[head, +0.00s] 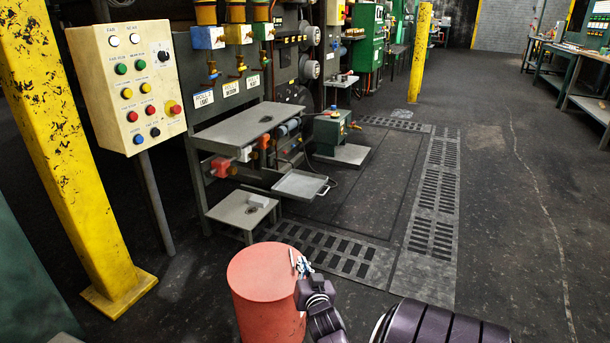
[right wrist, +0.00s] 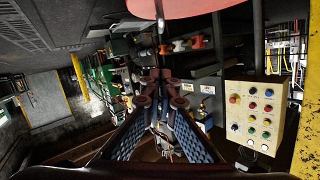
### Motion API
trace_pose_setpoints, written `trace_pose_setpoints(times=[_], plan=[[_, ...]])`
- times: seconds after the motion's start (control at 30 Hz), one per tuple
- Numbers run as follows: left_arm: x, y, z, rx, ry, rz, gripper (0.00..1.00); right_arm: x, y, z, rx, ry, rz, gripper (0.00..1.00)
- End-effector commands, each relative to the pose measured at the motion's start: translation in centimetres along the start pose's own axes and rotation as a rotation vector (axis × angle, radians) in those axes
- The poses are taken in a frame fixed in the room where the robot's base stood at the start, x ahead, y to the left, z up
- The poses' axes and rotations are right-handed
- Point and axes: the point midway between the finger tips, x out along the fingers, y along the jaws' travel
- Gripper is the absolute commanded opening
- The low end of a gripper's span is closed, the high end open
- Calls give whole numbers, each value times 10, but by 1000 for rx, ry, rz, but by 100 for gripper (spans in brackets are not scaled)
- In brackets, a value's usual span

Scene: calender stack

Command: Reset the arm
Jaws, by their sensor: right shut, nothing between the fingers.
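My right gripper (head: 301,264) is in the lower middle of the head view, at the right rim of a red drum (head: 262,272). In the right wrist view its fingers (right wrist: 161,78) come together at the tips with nothing held. The red drum also shows at the top edge of the right wrist view (right wrist: 180,7). I cannot tell whether the gripper touches the drum. My right arm comes in from the bottom right of the head view. My left gripper is not in view.
A cream control box (head: 125,85) with coloured buttons stands at left, behind a yellow post (head: 85,150). A machine with a grey shelf (head: 240,127), a small step (head: 240,212) and a tray (head: 300,184) stands beyond the drum. The floor (head: 500,220) at right is open.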

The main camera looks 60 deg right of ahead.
Motion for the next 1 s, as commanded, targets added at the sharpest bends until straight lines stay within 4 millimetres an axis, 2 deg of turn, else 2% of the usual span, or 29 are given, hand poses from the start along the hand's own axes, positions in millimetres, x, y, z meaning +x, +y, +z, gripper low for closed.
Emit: trace_pose_setpoints(times=[0.33,0.4,0.47,0.57,0.67,0.7,0.77,0.8,0.9,1.0], plan=[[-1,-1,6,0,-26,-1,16,0,-2,0,-1,0,-2,0],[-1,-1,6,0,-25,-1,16,-2,-8,-2,-12,-1,-15,0],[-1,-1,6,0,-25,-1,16,-5,-24,-6,-36,-2,-44,0],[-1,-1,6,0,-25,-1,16,-20,-71,-13,-108,-13,-132,0],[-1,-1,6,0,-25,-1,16,-53,-136,-14,-198,-35,-261,0],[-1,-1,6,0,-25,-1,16,-70,-162,-13,-234,-45,-316,0],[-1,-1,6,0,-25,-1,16,-99,-199,-10,-282,-61,-399,0],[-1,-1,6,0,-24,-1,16,-119,-221,-6,-311,-74,-454,0],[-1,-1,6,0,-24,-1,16,-170,-265,0,-369,-101,-576,0],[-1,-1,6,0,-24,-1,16,-214,-295,6,-406,-123,-673,0]])
